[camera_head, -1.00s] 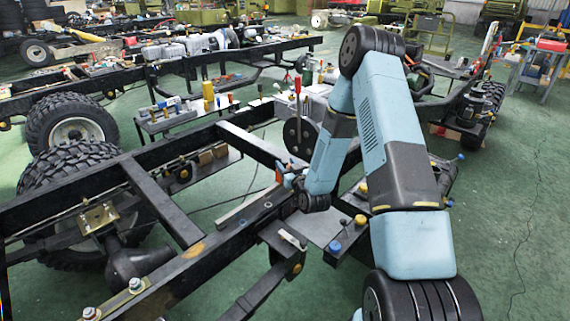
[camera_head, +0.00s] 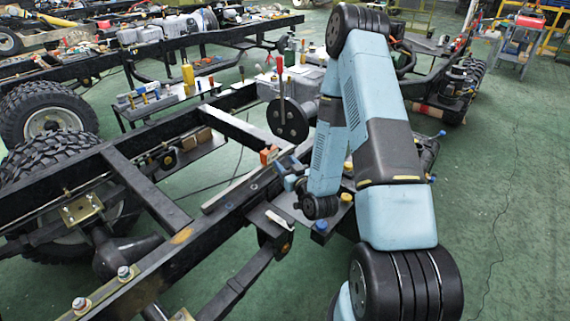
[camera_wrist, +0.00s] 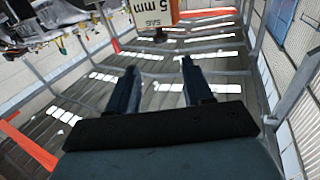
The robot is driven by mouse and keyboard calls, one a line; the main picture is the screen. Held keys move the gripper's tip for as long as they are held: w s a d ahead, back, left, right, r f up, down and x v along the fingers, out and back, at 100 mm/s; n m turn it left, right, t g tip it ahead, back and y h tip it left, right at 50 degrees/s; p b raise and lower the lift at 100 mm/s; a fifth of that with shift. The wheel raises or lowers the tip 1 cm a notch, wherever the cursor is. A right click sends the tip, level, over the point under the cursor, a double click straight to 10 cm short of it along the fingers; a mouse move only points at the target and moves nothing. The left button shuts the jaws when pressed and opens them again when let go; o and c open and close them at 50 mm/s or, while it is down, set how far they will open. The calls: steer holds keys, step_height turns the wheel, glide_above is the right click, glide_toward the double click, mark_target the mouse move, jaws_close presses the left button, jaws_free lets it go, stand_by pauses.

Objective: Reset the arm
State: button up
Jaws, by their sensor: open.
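My arm rises at the right of the head view and folds down at its top. The forearm comes down to a black wrist over the near vehicle chassis frame (camera_head: 140,190). My gripper (camera_head: 281,174) is near the frame's right rail, small and partly hidden by its own wrist. In the wrist view my gripper (camera_wrist: 157,70) shows two dark fingers apart with nothing between them. An orange block (camera_head: 268,155) shows beside the gripper in the head view; contact cannot be told.
A black disc with a red-handled tool (camera_head: 287,120) stands behind the gripper. A metal plate with coloured caps (camera_head: 320,226) lies below the wrist. A tool bench (camera_head: 165,103) and large tyres (camera_head: 45,118) are on the left.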

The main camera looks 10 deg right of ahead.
steer(key=s+d+r+g+h, duration=0.1)
steer(key=d+r+g+h, duration=0.15)
steer(key=r, duration=0.75)
steer(key=d+r+g+h, duration=0.1)
steer(key=r+g, duration=0.3)
steer(key=r, duration=0.6)
steer(key=s+r+m+g, duration=0.1)
steer(key=s+r, duration=0.3)
steer(key=s, duration=0.5)
steer(key=s+r+g, duration=0.2)
steer(key=s+r, duration=0.3)
steer(key=s, duration=0.5)
steer(key=s+r+m+g, duration=0.1)
steer(key=s+r+g, duration=0.1)
steer(key=s+r, duration=0.3)
steer(key=s+d, duration=0.1)
steer(key=s, duration=0.3)
steer(key=shift+s+m, duration=0.3)
steer(key=shift+s, duration=0.1)
steer(key=shift+r+g+h, duration=0.1)
steer(key=shift+g+h, duration=0.15)
steer(key=shift+c, duration=0.3)
